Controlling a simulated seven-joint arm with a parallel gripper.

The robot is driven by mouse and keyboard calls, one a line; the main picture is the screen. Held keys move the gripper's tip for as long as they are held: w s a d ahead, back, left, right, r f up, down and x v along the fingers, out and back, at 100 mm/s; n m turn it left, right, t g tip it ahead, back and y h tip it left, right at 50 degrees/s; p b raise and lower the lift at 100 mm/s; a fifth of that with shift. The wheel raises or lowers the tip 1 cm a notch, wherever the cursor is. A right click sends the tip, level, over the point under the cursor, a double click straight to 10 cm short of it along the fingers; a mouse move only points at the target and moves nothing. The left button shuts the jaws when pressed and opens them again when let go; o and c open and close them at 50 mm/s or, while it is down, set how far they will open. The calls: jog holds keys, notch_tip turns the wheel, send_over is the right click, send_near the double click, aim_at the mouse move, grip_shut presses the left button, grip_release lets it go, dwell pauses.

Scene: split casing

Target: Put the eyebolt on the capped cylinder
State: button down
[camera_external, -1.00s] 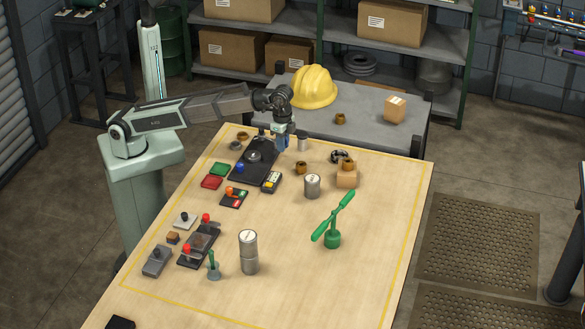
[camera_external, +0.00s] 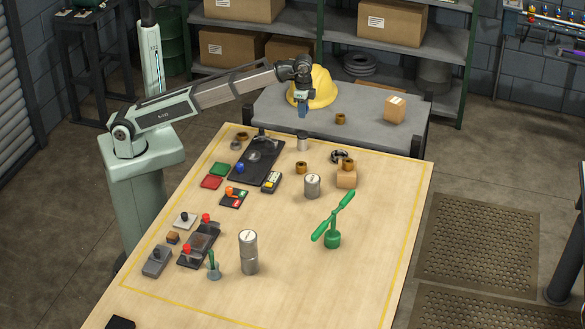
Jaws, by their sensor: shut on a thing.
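My gripper (camera_external: 302,112) is in the air above the far edge of the wooden table, in front of the yellow hard hat. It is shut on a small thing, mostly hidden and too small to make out. I cannot pick out the eyebolt for sure. A tall metal cylinder (camera_external: 249,252) with a pale, lid-like top stands upright near the table's front middle. A shorter one (camera_external: 312,186) with a similar top stands further back; I cannot tell which is the capped cylinder. My gripper is behind and above both, well apart from them.
A black base plate (camera_external: 243,176) with grey parts lies at the back left. A small metal cylinder (camera_external: 303,142) stands below my gripper. A green propeller-like part (camera_external: 333,235) stands at the right. A wooden block (camera_external: 346,180) carries a brown ring. The table's front right is clear.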

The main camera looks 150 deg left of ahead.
aim_at(303, 134)
jog(key=shift+f, duration=4.05)
jog(key=shift+f, duration=0.15)
jog(key=c, duration=1.1)
grip_release()
jog(key=shift+o, duration=0.2)
jog(key=shift+r, duration=3.95)
jog(key=shift+w+d, duration=0.1)
